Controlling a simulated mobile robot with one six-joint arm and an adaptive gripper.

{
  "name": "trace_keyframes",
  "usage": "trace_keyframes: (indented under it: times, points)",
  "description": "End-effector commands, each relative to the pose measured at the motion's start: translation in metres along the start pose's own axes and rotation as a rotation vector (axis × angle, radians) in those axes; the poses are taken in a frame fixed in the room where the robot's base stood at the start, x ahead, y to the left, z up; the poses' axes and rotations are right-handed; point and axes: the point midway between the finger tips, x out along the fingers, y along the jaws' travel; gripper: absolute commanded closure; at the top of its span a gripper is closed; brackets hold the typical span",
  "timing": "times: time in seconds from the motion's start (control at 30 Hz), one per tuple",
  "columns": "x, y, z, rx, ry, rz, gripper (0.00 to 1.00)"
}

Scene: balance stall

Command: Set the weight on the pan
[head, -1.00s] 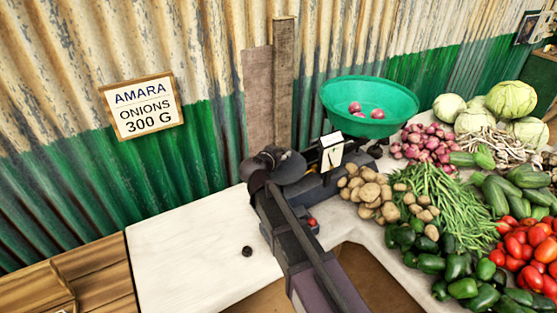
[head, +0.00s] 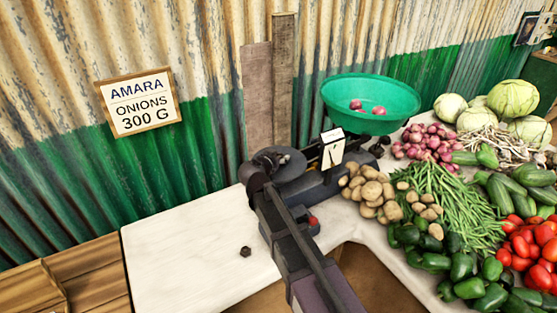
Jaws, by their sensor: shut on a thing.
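The balance scale (head: 327,180) stands on the white counter. Its dark, round weight pan (head: 291,168) is on the left and its green bowl (head: 370,104) holding two red onions (head: 367,108) is on the right. My gripper (head: 264,166) is at the left edge of the dark pan, dark against dark. It is shut on the weight, which is mostly hidden by the gripper and my wrist. I cannot tell whether the weight touches the pan. Another small dark weight (head: 245,252) sits alone on the counter.
A sign (head: 140,103) on the corrugated wall reads "AMARA ONIONS 300 G". Potatoes (head: 371,190), beans, peppers and tomatoes crowd the counter to the right of the scale. The white counter (head: 185,260) at left is mostly clear.

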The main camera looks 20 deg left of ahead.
Motion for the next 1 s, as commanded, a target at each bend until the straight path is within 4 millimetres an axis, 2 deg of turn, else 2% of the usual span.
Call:
trace_keyframes:
  times: [0.37,0.4,0.5,1.0]
  points:
    - [0.0006,-0.0005,0.0026,0.0,0.0,-0.001,1.0]
    - [0.0004,-0.0005,0.0022,0.0,0.0,-0.001,0.39]
    - [0.0002,-0.0006,0.0017,0.0,0.0,-0.001,0.1]
    - [-0.0006,-0.0009,0.0005,0.0,0.0,-0.001,0.1]
